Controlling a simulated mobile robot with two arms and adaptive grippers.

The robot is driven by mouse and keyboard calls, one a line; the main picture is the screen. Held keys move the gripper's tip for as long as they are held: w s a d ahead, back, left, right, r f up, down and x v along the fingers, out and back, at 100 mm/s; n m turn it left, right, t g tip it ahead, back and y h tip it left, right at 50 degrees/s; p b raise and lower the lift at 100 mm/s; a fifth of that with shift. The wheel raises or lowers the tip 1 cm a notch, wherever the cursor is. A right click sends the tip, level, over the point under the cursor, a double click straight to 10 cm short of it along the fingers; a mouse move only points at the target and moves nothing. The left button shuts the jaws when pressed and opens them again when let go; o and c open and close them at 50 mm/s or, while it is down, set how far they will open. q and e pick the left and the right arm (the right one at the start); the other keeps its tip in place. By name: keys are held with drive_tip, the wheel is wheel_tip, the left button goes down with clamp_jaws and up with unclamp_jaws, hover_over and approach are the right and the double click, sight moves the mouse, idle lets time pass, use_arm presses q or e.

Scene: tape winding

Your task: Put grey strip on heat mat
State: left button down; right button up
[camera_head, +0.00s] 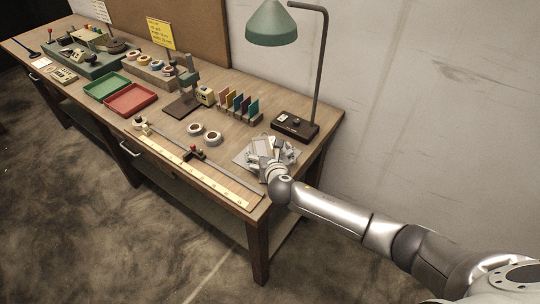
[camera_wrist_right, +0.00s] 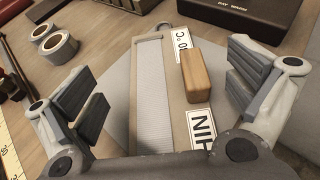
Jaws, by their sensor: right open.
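A flat grey mat (camera_head: 243,162) lies at the table's right end, partly hidden by my right gripper (camera_head: 270,150). A wooden block (camera_wrist_right: 196,76) stands just right of the strip, close to the right finger. White labels with black print (camera_wrist_right: 199,125) show around the block. My left gripper is not in view.
A black control box (camera_head: 295,125) with a lamp pole stands behind the mat. Two tape rolls (camera_head: 211,137) stand to the left. A long ruler (camera_head: 190,172) and metal rod run along the front edge.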

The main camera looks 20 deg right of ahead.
sight(267, 151)
drive_tip(key=shift+x, duration=1.25)
